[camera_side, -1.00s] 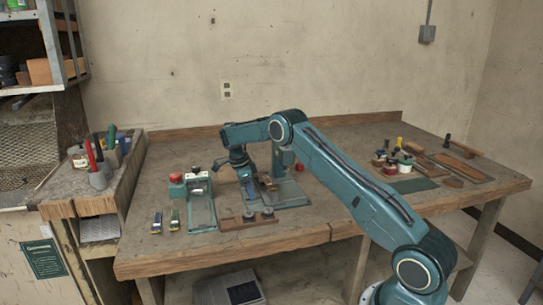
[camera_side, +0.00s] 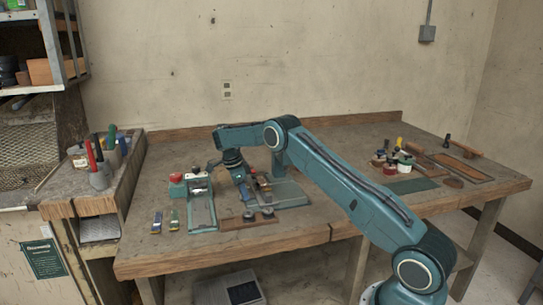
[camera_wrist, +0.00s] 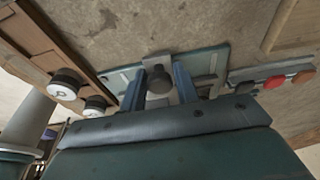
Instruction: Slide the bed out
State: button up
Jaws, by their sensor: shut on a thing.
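The stitcher is a teal machine with an upright column (camera_side: 281,160) on a flat base plate (camera_side: 293,194) in the middle of the bench. Its bed (camera_side: 263,188) is a narrow, dark-and-grey slide in front of the column, partly hidden by my gripper. My gripper (camera_side: 244,192) points down at the bed's left side. The grey bed (camera_wrist: 186,88) shows partly behind the fingers.
A wooden strip (camera_side: 236,223) with two spools lies close in front. A teal tray (camera_side: 201,213) and a box with a red button (camera_side: 177,186) stand left. Small bottles (camera_side: 159,222) lie front left. Jars (camera_side: 390,166) and a green mat (camera_side: 411,185) are right.

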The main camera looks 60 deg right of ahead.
jog(key=shift+w+a, duration=0.75)
jog(key=shift+a, duration=0.1)
jog(key=o, duration=0.6)
jog(key=shift+c, duration=0.2)
jog(key=shift+d, duration=0.15)
jog(key=shift+s+d, duration=4.2)
